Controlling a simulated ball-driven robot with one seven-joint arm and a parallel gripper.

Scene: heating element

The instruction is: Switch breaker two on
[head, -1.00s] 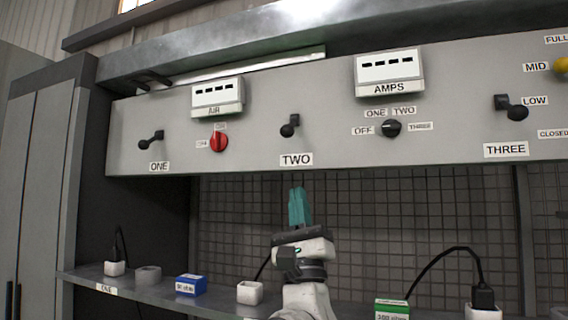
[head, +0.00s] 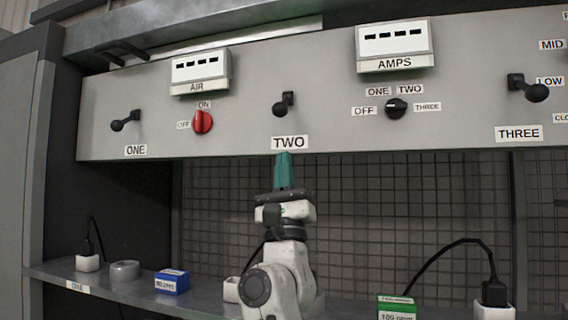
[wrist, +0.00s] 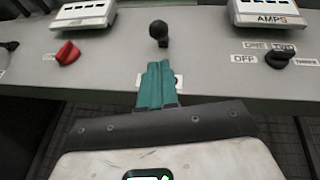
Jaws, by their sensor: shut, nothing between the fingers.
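The breaker two lever (head: 283,105) is a short black handle with a ball knob on the grey panel, above the label TWO (head: 290,142). Its knob hangs a little down and to the left of its mount. The lever also shows in the wrist view (wrist: 158,33), straight ahead of the fingers. My gripper (head: 284,158) has teal fingers, shut and empty, pointing up just below the TWO label. In the wrist view the fingers (wrist: 156,84) partly cover that label. The fingertips are apart from the lever.
Lever ONE (head: 125,121) and a red knob (head: 202,121) are to the left. The AMPS selector (head: 396,108) and lever THREE (head: 529,89) are to the right. A shelf (head: 130,297) below holds a blue box (head: 172,281), a green box (head: 397,307) and white sockets.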

